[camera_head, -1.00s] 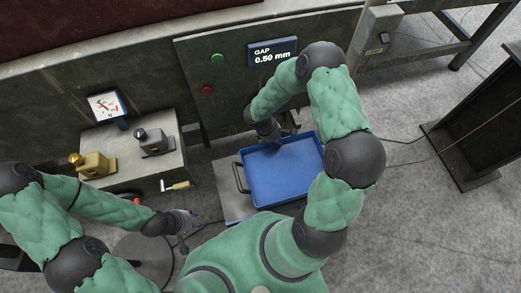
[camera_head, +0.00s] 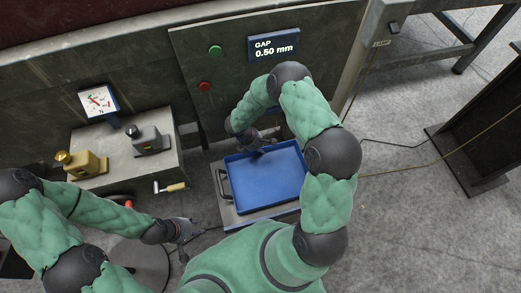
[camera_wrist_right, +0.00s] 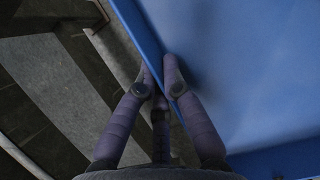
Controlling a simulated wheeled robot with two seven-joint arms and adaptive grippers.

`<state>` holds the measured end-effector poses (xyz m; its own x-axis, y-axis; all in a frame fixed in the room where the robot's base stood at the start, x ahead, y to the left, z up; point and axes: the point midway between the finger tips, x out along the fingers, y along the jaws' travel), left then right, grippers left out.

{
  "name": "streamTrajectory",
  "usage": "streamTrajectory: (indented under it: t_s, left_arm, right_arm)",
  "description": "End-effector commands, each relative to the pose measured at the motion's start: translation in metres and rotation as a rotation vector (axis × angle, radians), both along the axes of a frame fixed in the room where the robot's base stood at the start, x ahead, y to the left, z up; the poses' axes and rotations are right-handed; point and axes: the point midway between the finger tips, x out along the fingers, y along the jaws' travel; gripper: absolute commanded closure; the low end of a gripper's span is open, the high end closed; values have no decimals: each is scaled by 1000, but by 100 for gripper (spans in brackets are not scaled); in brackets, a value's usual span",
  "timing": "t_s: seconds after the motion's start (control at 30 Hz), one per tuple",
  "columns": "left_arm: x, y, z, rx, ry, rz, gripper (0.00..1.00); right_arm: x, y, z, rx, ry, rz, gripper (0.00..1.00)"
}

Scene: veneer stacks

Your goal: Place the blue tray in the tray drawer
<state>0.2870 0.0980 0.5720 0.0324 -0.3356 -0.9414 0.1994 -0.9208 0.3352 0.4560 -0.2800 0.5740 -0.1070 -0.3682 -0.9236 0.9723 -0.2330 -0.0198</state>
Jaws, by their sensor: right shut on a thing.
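My right gripper (camera_head: 262,143) is at the tray's far rim. In the right wrist view its fingers (camera_wrist_right: 159,65) are shut on the rim of the tray (camera_wrist_right: 235,75). My left gripper (camera_head: 186,231) is left of the tray, apart from it, its fingers too small to read.
A grey panel with a gap display (camera_head: 273,47), a green button (camera_head: 215,51) and a red button (camera_head: 204,86) stands behind the tray. A bench (camera_head: 115,155) at the left holds blocks and a dial. Cables cross the open floor at the right.

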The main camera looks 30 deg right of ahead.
Motion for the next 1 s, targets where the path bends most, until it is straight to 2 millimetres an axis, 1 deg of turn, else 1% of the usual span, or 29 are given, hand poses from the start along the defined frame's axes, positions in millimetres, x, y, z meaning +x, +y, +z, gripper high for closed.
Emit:
streamTrajectory:
  t_s: [0.2, 0.33, 0.37, 0.4, 0.43, 0.83, 0.93, 1.0]
  left_arm:
    - [0, 0, 1, 0, -1, 0, 60]
    - [0, 0, -2, 0, -1, 0, 60]
    - [0, 0, -2, 0, -1, 0, 60]
    - [0, 0, -1, 0, -1, 0, 60]
    - [0, 0, -1, 0, -1, 0, 60]
    - [0, 0, 1, 0, -1, 0, 60]
    - [0, 0, 6, 0, -1, 0, 60]
    - [0, 0, 11, 0, -1, 0, 60]
  right_arm:
    - [1, 0, 2, -1, -2, 0, 100]
    - [1, 0, -2, -1, -2, 0, 100]
    - [1, 0, -2, 0, -1, -1, 86]
    - [0, 0, -1, 0, -1, -1, 74]
    - [0, 0, -1, 0, -1, -1, 68]
    - [1, 0, 2, 0, -1, -1, 68]
    - [2, 3, 11, 0, -4, 2, 68]
    - [4, 7, 22, 0, -4, 1, 68]
